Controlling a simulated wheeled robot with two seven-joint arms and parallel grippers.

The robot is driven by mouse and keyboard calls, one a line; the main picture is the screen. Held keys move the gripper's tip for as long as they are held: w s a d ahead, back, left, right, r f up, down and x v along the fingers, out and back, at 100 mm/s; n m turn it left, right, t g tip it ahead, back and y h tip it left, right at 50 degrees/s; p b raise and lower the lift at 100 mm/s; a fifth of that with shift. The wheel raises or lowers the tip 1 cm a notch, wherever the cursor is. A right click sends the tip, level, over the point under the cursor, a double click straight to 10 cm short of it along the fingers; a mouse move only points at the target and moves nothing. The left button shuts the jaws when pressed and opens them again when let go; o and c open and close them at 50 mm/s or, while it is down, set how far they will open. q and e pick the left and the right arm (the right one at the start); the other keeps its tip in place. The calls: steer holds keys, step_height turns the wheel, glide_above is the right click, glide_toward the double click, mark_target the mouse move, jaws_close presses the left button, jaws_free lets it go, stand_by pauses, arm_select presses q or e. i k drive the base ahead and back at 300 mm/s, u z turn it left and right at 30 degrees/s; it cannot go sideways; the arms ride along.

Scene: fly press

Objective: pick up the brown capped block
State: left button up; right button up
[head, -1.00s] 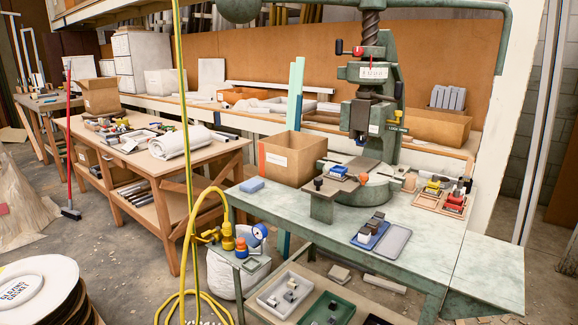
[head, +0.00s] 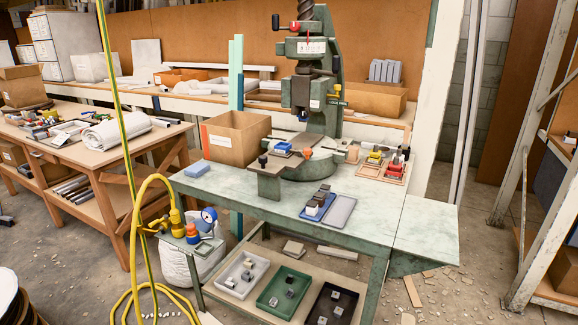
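Neither of my grippers is in view. The green fly press (head: 315,90) stands on a pale green metal table. A blue tray (head: 303,215) on the table's front part holds a short row of small blocks (head: 318,200) with dark brownish and grey tops. They are too small to tell which one is the brown capped block. A small tan block (head: 353,153) stands right of the press base. Wooden trays (head: 367,171) farther right hold blocks with yellow, red and dark tops.
An empty grey tray (head: 340,211) lies beside the blue tray. A cardboard box (head: 236,138) and a blue block (head: 196,168) are on the table's left. A yellow hose (head: 135,225) hangs at the front left. The table's right end (head: 425,220) is clear.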

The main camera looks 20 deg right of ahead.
mark_target(319, 197)
steer(key=k, duration=0.65)
steer(key=u, duration=0.35)
steer(key=i, duration=1.7)
steer(key=z, duration=1.05)
